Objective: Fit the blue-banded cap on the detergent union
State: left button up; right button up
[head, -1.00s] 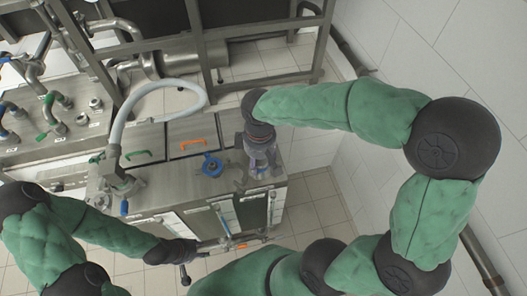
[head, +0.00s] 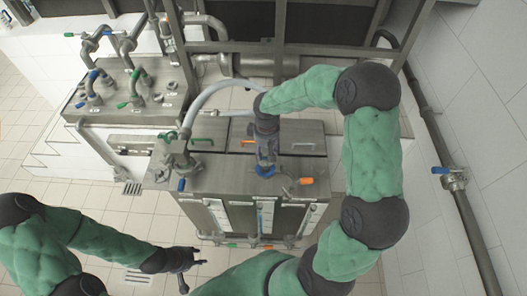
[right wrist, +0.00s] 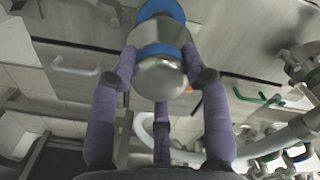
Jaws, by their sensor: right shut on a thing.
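My right gripper (head: 266,158) points down over the top of the steel tank cabinet. In the right wrist view its purple fingers (right wrist: 160,75) are shut around a steel, round-ended piece with a blue band (right wrist: 160,50), which appears to be the blue-banded cap. A second blue ring (right wrist: 160,8) shows at the top edge of that view. In the head view a blue part (head: 265,171) shows just under the fingers; I cannot tell whether it is seated. My left gripper (head: 193,273) is empty with fingers apart, low in front of the cabinet. I cannot identify the detergent union.
An orange-handled valve (head: 304,181) is just right of the gripper. A bench with pipe fittings (head: 125,95) stands at back left. A wall pipe (head: 425,115) runs at right.

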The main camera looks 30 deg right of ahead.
aim_at(267, 150)
jog(key=shift+f+b, duration=1.35)
jog(key=shift+f, duration=0.65)
jog(key=shift+f+b, duration=1.35)
jog(key=shift+f, duration=0.3)
jog(key=o, duration=1.5)
jog(key=shift+r, duration=0.1)
notch_tip(267, 150, up, 12)
jog(key=shift+f, duration=0.15)
jog(key=shift+r+p, duration=1.95)
jog(key=shift+r, duration=0.7)
